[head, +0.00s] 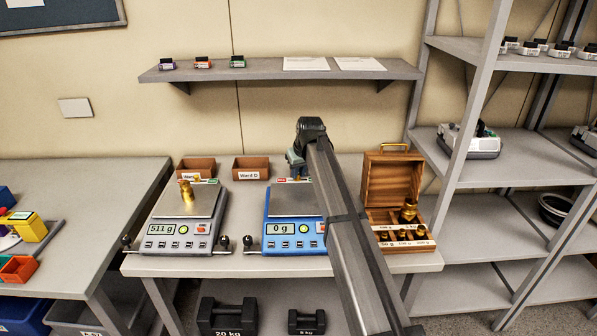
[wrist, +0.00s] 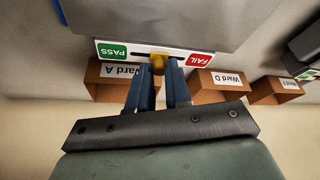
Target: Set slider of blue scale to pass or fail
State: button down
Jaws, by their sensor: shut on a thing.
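The blue scale (head: 284,246) stands on the middle table, its display reading 0 g and its pan looking empty where visible. My arm covers its right part. In the wrist view, which is upside down, a white strip on the scale's edge has a green PASS label (wrist: 113,51) and a red FAIL label (wrist: 201,59). The yellow slider knob (wrist: 157,62) sits about midway along the slot between them. My gripper (wrist: 158,74) is shut on the knob, one blue finger on each side. In the head view, my gripper (head: 299,175) is at the scale's back edge.
A grey scale (head: 180,232) reading 511 g, with brass weights (head: 187,190), stands to the left. An open wooden weight box (head: 385,181) stands to the right. Brown trays (head: 251,168) sit behind the scales, below a wall shelf (head: 280,72).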

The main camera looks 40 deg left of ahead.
dwell(0.4)
jog(key=shift+s+a, duration=1.35)
jog(key=shift+a, duration=0.05)
jog(key=c, duration=1.1)
grip_release()
jog(key=shift+o, duration=0.3)
jog(key=v, duration=1.4)
jog(key=shift+d+f, duration=0.1)
jog(key=shift+f, duration=0.05)
